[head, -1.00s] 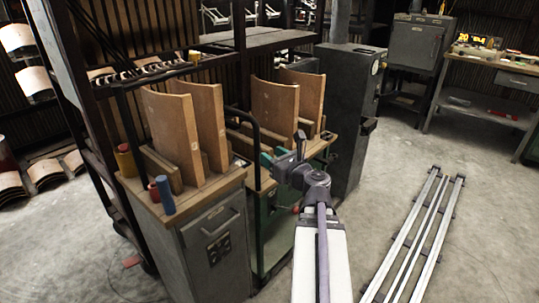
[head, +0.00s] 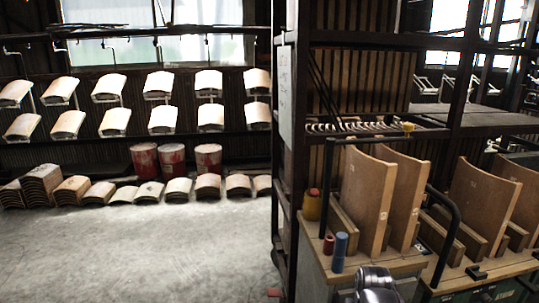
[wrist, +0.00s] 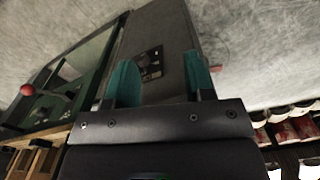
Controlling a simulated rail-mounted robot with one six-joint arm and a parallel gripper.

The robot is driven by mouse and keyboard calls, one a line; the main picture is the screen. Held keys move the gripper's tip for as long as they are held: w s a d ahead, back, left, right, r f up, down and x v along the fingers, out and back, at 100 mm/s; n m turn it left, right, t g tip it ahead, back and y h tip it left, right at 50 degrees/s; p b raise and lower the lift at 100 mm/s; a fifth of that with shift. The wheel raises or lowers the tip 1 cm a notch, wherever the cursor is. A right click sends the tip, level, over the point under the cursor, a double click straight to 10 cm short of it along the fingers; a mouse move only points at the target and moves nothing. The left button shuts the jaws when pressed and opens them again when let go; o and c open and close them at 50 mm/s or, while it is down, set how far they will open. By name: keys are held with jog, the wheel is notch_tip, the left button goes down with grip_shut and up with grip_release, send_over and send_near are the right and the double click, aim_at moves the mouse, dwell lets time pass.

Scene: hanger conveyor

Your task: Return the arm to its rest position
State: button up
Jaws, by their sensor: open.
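My gripper (wrist: 162,80) shows in the wrist view with its two teal fingers spread apart and nothing between them. A grey cabinet (wrist: 165,35) is behind the fingers. In the head view only a dark, shiny part of my arm (head: 375,284) shows at the bottom edge, in front of the wood-topped cabinet. The gripper itself cannot be made out there.
Curved wooden panels (head: 361,200) stand upright on the cabinet top (head: 335,262), beside a blue cylinder (head: 340,252). A dark rack post (head: 291,130) rises behind. Hanging panels (head: 163,85) and red drums (head: 172,160) line the back. The floor (head: 130,255) at left is clear.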

jog(key=a+r+n+p, duration=0.2)
jog(key=a+r+p, duration=0.1)
jog(key=a, duration=0.3)
notch_tip(320, 180, up, 18)
jog(key=p, duration=1.8)
jog(key=shift+w, duration=0.25)
